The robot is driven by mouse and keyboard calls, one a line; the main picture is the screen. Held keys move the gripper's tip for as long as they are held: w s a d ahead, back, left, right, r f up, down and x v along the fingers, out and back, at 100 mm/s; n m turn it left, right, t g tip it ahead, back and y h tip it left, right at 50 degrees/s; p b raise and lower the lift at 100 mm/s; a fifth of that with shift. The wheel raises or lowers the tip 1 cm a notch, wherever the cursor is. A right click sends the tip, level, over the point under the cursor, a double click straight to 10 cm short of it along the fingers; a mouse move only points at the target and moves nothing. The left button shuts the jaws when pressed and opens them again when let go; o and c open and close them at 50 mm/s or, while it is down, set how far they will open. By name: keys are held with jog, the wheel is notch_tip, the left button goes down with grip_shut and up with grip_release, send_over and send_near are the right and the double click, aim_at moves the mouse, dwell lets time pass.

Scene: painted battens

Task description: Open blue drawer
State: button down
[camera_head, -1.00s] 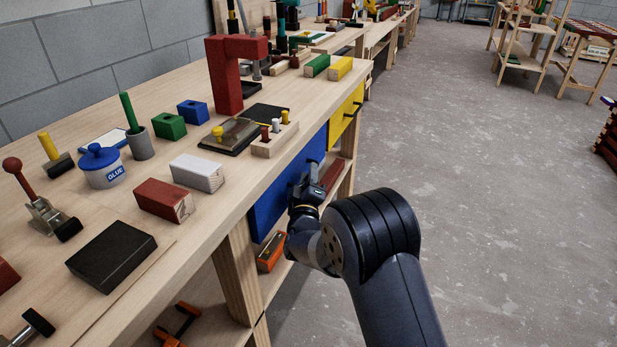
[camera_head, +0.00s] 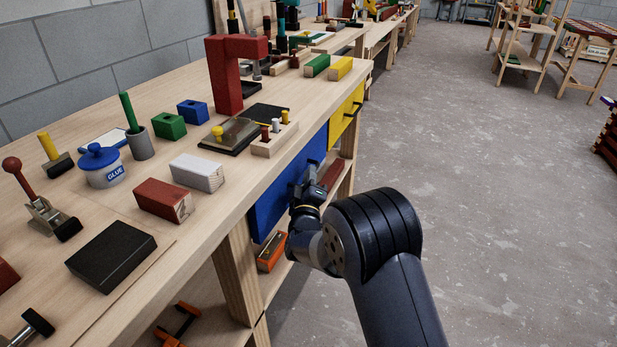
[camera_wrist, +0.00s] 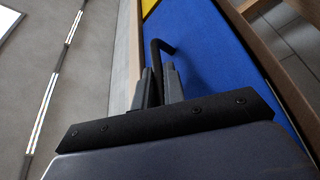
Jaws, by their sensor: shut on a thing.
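The blue drawer (camera_head: 270,208) is set in the front of the wooden workbench, below its top. Its face looks flush with the bench front, with no visible gap. In the wrist view the blue drawer front (camera_wrist: 215,65) fills the right half, with a black bar handle (camera_wrist: 157,60) standing out from it. My gripper (camera_head: 311,172) is at the drawer front. In the wrist view my gripper (camera_wrist: 160,85) has its two grey fingers closed around the handle. The far end of the handle sticks out beyond the fingertips.
A yellow drawer (camera_head: 343,115) with a dark handle is beyond the blue one. The bench top (camera_head: 215,215) carries blocks, a glue pot (camera_head: 101,168) and tools. A lower shelf holds an orange item (camera_head: 270,252). The concrete floor (camera_head: 480,200) to the right is clear.

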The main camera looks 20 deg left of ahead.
jog(key=s+d+b, duration=0.2)
jog(key=d+b, duration=0.7)
jog(key=d, duration=1.7)
jog(key=shift+b, duration=0.4)
jog(key=c, duration=1.5)
grip_release()
jog(key=v, duration=1)
jog(key=shift+s+p, duration=0.35)
jog(key=shift+s, duration=0.05)
jog(key=shift+d+f, duration=0.1)
jog(key=x, duration=1.1)
jog(key=shift+a, duration=0.25)
